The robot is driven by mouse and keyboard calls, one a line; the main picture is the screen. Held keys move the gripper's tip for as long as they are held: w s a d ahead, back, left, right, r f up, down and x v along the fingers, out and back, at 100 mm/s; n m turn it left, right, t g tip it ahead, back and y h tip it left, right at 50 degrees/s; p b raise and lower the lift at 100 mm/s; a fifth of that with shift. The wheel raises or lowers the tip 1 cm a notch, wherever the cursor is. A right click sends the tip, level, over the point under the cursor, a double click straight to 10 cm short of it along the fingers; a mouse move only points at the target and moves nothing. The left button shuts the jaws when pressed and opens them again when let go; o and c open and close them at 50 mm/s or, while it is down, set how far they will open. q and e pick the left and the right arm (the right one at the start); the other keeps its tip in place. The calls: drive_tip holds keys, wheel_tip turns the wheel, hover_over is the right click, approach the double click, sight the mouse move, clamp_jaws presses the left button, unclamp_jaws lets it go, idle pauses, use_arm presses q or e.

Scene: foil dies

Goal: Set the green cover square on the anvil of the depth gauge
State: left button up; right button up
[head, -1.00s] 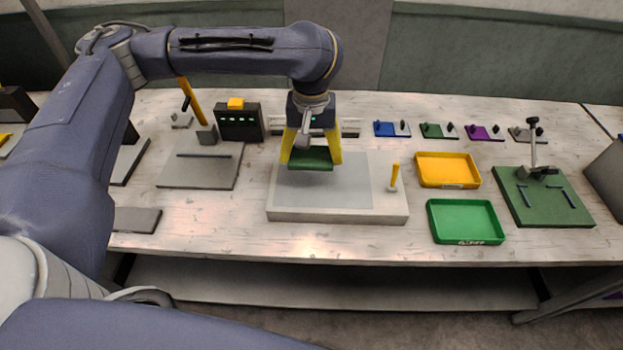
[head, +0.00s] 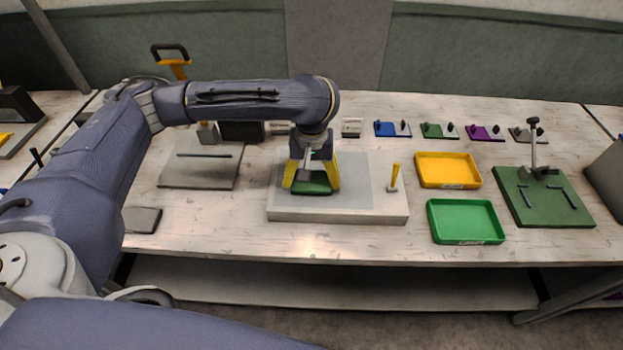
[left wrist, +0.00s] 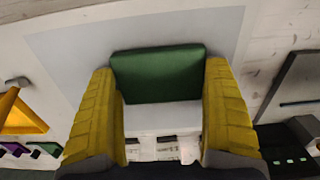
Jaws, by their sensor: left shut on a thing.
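The green cover (head: 312,187) is a flat dark green block between the yellow fingers of my left gripper (head: 312,180). It is low over the grey area of the pale slab (head: 340,215); I cannot tell whether it touches. In the left wrist view the cover (left wrist: 158,74) spans the gap between the two fingertips, its sides at the fingers. A small stand with an upright post, which looks like the depth gauge (head: 535,150), is on a green board (head: 545,205) at the right. I cannot make out its anvil clearly. My right gripper is not in view.
A yellow tray (head: 448,170) and a green tray (head: 466,222) lie between slab and board. A yellow-handled tool (head: 395,177) stands on the slab's right part. Small blue (head: 385,129), green (head: 432,130) and purple (head: 478,132) pieces line the back. A grey plate (head: 200,172) lies left.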

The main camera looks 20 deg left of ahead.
sight(312, 180)
use_arm(q)
drive_tip(key=shift+f, duration=0.3)
drive_tip(key=o, duration=1)
drive_tip(key=shift+r, duration=6.1)
